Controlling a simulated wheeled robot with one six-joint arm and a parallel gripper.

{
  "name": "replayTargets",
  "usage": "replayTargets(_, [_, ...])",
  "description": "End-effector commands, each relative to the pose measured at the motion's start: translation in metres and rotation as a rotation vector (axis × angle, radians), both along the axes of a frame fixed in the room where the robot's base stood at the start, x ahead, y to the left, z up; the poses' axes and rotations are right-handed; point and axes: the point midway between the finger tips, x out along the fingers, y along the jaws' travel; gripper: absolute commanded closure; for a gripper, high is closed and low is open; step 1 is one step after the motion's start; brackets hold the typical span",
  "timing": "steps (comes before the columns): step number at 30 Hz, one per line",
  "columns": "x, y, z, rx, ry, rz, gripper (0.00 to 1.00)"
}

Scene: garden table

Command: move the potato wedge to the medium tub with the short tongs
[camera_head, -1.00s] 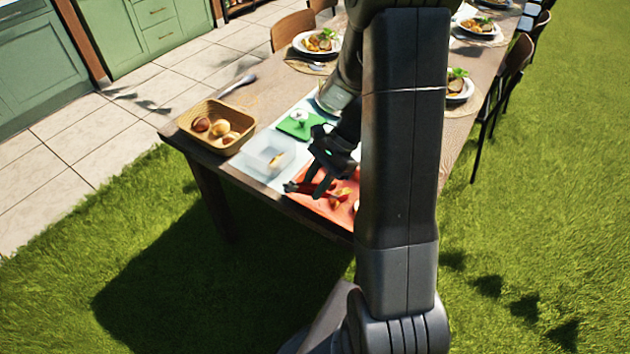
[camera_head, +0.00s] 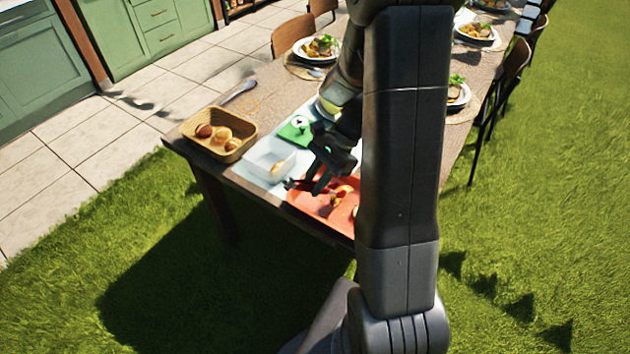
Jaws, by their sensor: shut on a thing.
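My gripper (camera_head: 322,180) is shut on the short tongs (camera_head: 303,186), which are red and dark, above the left part of an orange-red board. The tongs' tip points left toward a white translucent tub (camera_head: 262,152). The tub stands left of my gripper and holds a small yellowish piece (camera_head: 279,166). Several yellow-orange pieces, likely potato wedges (camera_head: 343,193), lie on the orange-red board (camera_head: 322,208) below and right of my gripper. I cannot tell whether the tongs hold anything. My arm hides the right part of the board.
A wicker basket (camera_head: 203,146) with bread rolls stands at the left table corner. A green board (camera_head: 297,131) with a small white thing lies behind the tub. A spoon (camera_head: 238,91) lies near the far-left edge. Set plates (camera_head: 320,47) and chairs (camera_head: 292,32) stand farther back.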

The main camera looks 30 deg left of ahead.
Motion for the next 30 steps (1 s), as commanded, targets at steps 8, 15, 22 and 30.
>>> replayTargets(8, [0.0, 0.0, 0.04, 0.001, -0.001, 0.0, 1.0])
replayTargets(15, [0.0, 0.0, 0.069, 0.001, -0.001, 0.0, 1.0])
replayTargets(22, [0.0, 0.0, 0.081, 0.0, 0.0, 0.0, 1.0])
replayTargets(30, [0.0, 0.0, 0.08, 0.0, 0.0, -0.001, 1.0])
